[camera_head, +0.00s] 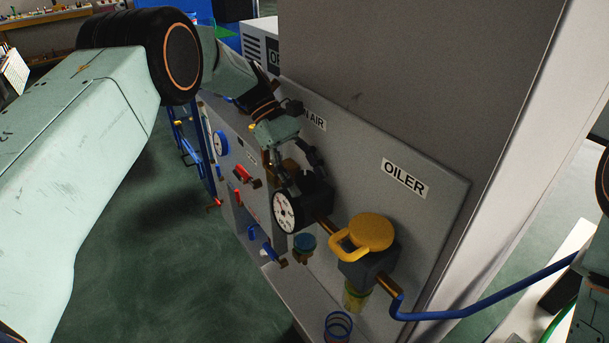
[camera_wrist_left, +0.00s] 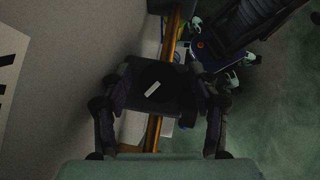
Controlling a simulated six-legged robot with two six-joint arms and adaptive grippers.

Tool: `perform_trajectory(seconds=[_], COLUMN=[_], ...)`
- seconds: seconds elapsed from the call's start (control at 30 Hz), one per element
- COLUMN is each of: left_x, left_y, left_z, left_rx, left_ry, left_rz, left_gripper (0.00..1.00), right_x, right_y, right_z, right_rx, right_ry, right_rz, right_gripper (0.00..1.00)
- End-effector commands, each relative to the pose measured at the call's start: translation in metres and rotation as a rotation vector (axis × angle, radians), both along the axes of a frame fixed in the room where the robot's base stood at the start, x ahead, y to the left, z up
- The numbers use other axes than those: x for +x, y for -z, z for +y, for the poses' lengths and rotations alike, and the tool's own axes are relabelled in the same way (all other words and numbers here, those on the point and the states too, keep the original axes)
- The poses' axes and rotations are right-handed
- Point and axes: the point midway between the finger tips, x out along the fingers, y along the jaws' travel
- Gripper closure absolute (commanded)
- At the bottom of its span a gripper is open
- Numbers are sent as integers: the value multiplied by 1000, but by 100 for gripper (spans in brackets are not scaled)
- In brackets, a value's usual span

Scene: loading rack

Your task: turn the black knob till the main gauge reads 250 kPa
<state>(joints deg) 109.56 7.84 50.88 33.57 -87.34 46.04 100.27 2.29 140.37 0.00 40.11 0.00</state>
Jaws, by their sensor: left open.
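The main gauge (camera_head: 285,212) is a round white dial on the black regulator, below a partly hidden sign ending in "N AIR". Its needle is too small to read. The black knob (camera_wrist_left: 165,88) shows in the left wrist view as a dark block with a white mark. My left gripper (camera_head: 298,170) is open and comes down from above at the regulator. In the left wrist view its two fingers (camera_wrist_left: 160,78) stand on either side of the knob. I cannot tell whether they touch it. My right gripper is out of view.
The oiler (camera_head: 372,232) with a yellow top is close to the right of the gauge on a brass pipe. A blue pipe (camera_head: 470,313) runs off right. Red handles (camera_head: 245,174) and a second gauge (camera_head: 220,143) are on the left. The green floor (camera_head: 150,240) is clear.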

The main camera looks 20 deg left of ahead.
Motion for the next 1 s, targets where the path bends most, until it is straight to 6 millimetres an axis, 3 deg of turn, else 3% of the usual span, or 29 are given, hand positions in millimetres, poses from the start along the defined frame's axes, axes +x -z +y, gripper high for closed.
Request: perform_trajectory(seconds=[0.27,0.6,1.0], left_x=[2,18,24], left_y=[-4,-38,-53], left_z=[3,34,47], left_rx=[-1,0,0], left_ry=[1,-1,1], left_rz=[0,-2,1], left_gripper=[39,39,39], right_x=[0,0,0], right_y=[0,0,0], right_z=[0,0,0], right_rx=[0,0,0], right_ry=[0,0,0], right_rz=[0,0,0], right_gripper=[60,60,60])
